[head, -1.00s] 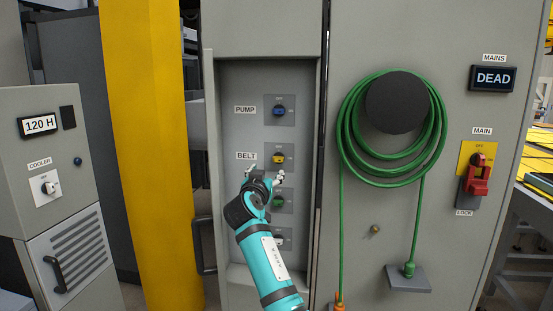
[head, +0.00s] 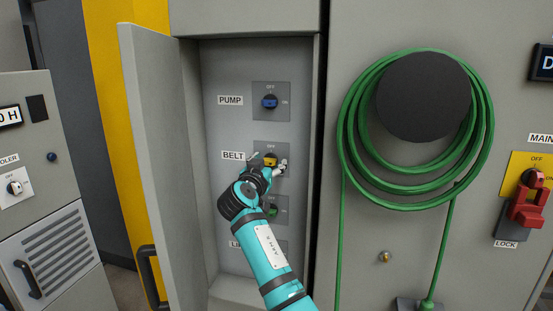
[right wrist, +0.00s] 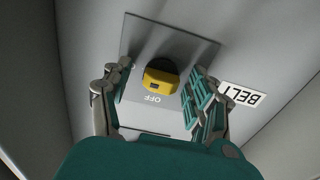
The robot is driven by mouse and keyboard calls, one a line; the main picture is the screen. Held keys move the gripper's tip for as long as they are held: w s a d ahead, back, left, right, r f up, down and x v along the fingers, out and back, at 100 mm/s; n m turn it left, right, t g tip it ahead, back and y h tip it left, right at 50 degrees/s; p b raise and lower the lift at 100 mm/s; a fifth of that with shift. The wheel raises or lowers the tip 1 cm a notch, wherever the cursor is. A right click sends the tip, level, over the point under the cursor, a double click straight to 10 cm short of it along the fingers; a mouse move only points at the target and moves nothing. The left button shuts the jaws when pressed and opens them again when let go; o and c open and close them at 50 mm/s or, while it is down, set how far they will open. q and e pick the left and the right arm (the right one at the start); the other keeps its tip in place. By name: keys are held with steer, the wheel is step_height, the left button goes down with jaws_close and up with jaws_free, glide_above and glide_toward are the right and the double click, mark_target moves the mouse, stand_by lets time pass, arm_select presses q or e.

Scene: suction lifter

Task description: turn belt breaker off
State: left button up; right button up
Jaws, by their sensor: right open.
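The belt breaker is a yellow rotary knob (head: 271,160) on a grey plate beside the BELT label (head: 233,155), inside the open cabinet. In the right wrist view the yellow knob (right wrist: 161,80) sits between the fingers, with OFF printed by it and the BELT label (right wrist: 243,94) at right. My right gripper (head: 268,165) is open, its fingers on either side of the knob, with gaps showing between them and it. The same gripper (right wrist: 160,88) spreads wide in the wrist view. My fingers partly hide the plate in the head view. My left gripper is not in view.
The blue PUMP knob (head: 269,102) is above and a green knob (head: 272,210) is below, partly behind my arm. The cabinet door (head: 160,150) stands open at left. A coiled green hose (head: 352,150) and a red main switch (head: 527,205) are at right.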

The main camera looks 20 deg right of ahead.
steer(key=shift+a+r, duration=0.1)
steer(key=shift+a, duration=0.1)
steer(key=shift+c, duration=0.8)
steer(key=c, duration=1)
